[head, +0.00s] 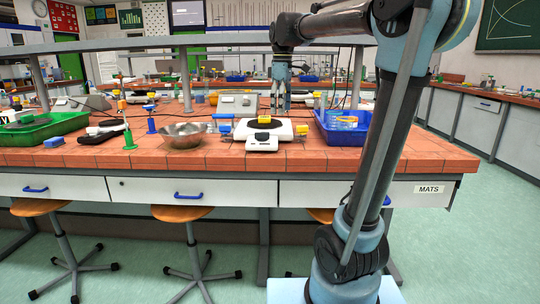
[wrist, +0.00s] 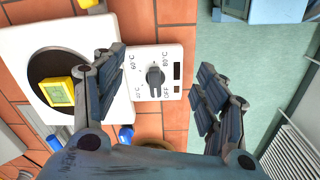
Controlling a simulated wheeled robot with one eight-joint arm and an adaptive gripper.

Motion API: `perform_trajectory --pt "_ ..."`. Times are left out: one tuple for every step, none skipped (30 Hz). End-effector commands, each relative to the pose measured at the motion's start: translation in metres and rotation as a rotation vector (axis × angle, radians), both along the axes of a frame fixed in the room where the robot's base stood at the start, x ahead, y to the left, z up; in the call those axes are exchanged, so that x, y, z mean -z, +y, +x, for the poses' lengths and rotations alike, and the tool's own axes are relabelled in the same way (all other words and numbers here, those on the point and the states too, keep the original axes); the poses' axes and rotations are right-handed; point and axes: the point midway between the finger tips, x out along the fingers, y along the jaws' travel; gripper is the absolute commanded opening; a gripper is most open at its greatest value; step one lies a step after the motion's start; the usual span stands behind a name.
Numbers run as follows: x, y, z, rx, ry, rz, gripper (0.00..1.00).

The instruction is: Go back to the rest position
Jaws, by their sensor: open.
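My gripper (head: 280,108) hangs pointing down over the tiled bench, at the end of my arm, behind the white hotplate (head: 290,131) in the head view. In the wrist view my gripper (wrist: 162,72) has its two dark fingers spread wide with nothing held between them. The hotplate's control panel (wrist: 143,60) with a dark round knob (wrist: 155,77) shows between and below the fingers. A yellow timer (wrist: 58,92) lies on the hotplate's dark round top, left of the fingers; it also shows in the head view (head: 264,119).
A blue tray (head: 343,132) with contents stands right of the hotplate, and a metal bowl (head: 183,136) to its left. A green tray (head: 45,132) is at the far left. A raised grey shelf (head: 200,42) spans the bench. Stools (head: 182,213) stand in front; floor is clear at right.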

Motion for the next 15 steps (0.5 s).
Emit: perform_trajectory --pt "0.008 -0.01 -0.011 0.044 -0.005 0.002 0.66" --pt "0.013 -0.016 -0.018 0.074 -0.009 0.003 0.66" --pt "0.021 -0.024 -0.027 0.116 -0.014 0.005 0.66" --pt "0.027 -0.03 -0.034 0.147 -0.018 0.008 0.66" --pt "0.033 -0.036 -0.041 0.18 -0.022 0.01 0.66" --pt "0.042 -0.043 -0.05 0.223 -0.027 0.013 0.66" --pt "0.048 -0.049 -0.057 0.256 -0.032 0.015 0.66" --pt "0.055 -0.054 -0.064 0.287 -0.036 0.017 0.66" --pt "0.064 -0.061 -0.073 0.331 -0.041 0.019 0.66" --pt "0.071 -0.066 -0.08 0.362 -0.045 0.021 0.66" --pt "0.078 -0.07 -0.087 0.394 -0.048 0.024 0.66" --pt "0.088 -0.077 -0.097 0.437 -0.055 0.027 0.66" --pt "0.095 -0.081 -0.104 0.47 -0.058 0.031 0.66" --pt "0.103 -0.085 -0.111 0.501 -0.063 0.033 0.66" --pt "0.113 -0.091 -0.121 0.543 -0.067 0.036 0.66"
